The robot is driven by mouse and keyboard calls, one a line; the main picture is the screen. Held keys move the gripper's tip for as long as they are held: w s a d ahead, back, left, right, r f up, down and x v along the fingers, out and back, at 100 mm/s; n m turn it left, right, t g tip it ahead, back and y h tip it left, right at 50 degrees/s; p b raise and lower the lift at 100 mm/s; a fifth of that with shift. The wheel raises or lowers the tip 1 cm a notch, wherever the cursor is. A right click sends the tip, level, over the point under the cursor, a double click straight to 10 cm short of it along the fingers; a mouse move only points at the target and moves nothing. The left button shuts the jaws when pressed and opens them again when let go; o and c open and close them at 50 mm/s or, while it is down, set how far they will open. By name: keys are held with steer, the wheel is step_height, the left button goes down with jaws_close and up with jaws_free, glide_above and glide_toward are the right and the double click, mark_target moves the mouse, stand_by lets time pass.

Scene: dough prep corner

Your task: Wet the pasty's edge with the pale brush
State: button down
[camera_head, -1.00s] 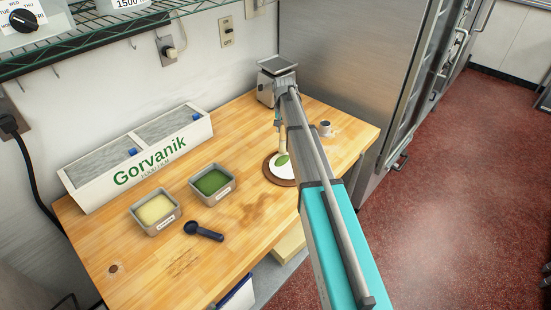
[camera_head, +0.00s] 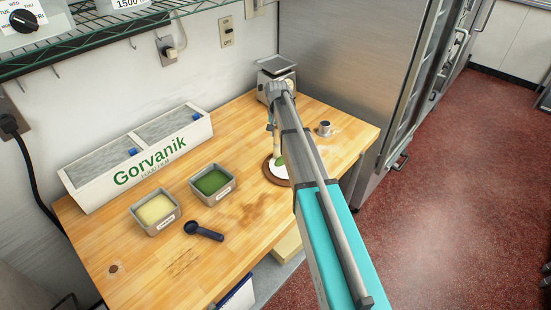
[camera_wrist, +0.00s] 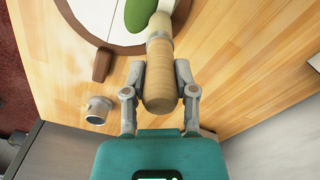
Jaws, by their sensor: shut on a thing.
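My gripper (camera_wrist: 160,88) is shut on the pale wooden handle of the brush (camera_wrist: 161,92). In the head view the brush (camera_head: 276,143) hangs steeply down over the pasty (camera_head: 278,171). The pasty is a flat white round with green filling (camera_head: 281,160) on top; it also shows at the top of the wrist view (camera_wrist: 85,15). It lies on a round brown board (camera_head: 267,170). The brush's lower end is hidden in the wrist view, and I cannot tell whether it touches the pasty. My arm covers the pasty's right side in the head view.
A small white cup (camera_head: 324,129) stands right of the board. A scale (camera_head: 268,92) stands behind. Trays of green (camera_head: 217,198) and yellow (camera_head: 162,228) filling, a dark scoop (camera_head: 204,232) and a Gorvanik box (camera_head: 90,195) are at left. The front middle of the table (camera_head: 245,235) is clear.

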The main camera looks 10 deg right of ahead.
steer(key=shift+f, duration=0.1)
steer(key=shift+d, duration=0.1)
steer(key=shift+w+d, duration=0.75)
steer(key=shift+d, duration=0.2)
steer(key=shift+r, duration=0.3)
steer(key=shift+r+p, duration=0.45)
steer(key=shift+p, duration=0.15)
